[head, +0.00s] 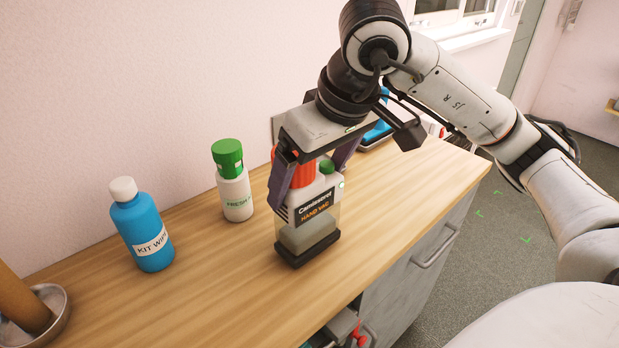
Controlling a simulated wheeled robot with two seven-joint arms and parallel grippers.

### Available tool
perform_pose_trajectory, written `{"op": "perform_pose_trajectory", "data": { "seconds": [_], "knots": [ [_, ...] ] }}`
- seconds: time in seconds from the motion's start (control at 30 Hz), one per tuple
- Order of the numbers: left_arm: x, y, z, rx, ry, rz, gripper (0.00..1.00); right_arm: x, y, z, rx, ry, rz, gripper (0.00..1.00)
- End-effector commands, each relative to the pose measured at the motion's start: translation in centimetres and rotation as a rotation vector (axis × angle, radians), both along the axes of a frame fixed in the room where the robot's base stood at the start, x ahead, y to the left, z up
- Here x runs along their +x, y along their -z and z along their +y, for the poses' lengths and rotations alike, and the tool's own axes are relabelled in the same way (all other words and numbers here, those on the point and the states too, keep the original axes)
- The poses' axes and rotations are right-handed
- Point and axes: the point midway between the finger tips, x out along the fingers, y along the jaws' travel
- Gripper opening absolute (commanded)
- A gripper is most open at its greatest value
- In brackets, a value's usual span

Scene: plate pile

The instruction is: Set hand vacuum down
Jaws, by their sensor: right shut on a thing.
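The hand vacuum (309,220) is white with a red part at the top, a clear lower bin and a black base. It stands upright at the front part of the wooden counter (205,285). My right gripper (312,185) reaches down from above and is shut on the hand vacuum, one finger on each side. The vacuum's base appears at the counter surface; I cannot tell whether it touches. Part of the vacuum's top is hidden by the gripper. My left gripper is not in view.
A blue bottle (143,230) and a white bottle with a green cap (233,185) stand to the left. A metal bowl (55,300) is at the far left. A blue item (378,132) lies behind the gripper. An open drawer (350,330) is below the counter edge.

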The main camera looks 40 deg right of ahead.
Motion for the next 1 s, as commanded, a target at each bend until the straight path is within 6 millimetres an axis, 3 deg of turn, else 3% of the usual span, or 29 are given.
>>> {"op": "perform_pose_trajectory", "data": {
  "seconds": [0.47, 0.5, 0.53, 0.83, 1.0],
  "knots": [
    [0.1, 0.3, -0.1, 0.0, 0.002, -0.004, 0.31, 0.1, 0.7, 0.0, 0.001, 0.001, -0.008, 0.63],
    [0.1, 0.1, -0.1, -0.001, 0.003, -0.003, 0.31, 0.0, 0.8, 0.0, 0.0, -0.001, -0.002, 0.94],
    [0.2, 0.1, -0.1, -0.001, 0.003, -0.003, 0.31, 0.0, 0.8, 0.0, 0.0, 0.0, -0.002, 0.99],
    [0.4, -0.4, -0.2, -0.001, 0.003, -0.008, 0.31, 0.0, 0.4, 0.0, 0.0, 0.0, -0.001, 1.0],
    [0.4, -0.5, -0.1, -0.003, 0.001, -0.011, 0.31, -0.7, -1.6, 0.0, 0.0, -0.001, -0.007, 1.0]
  ]
}}
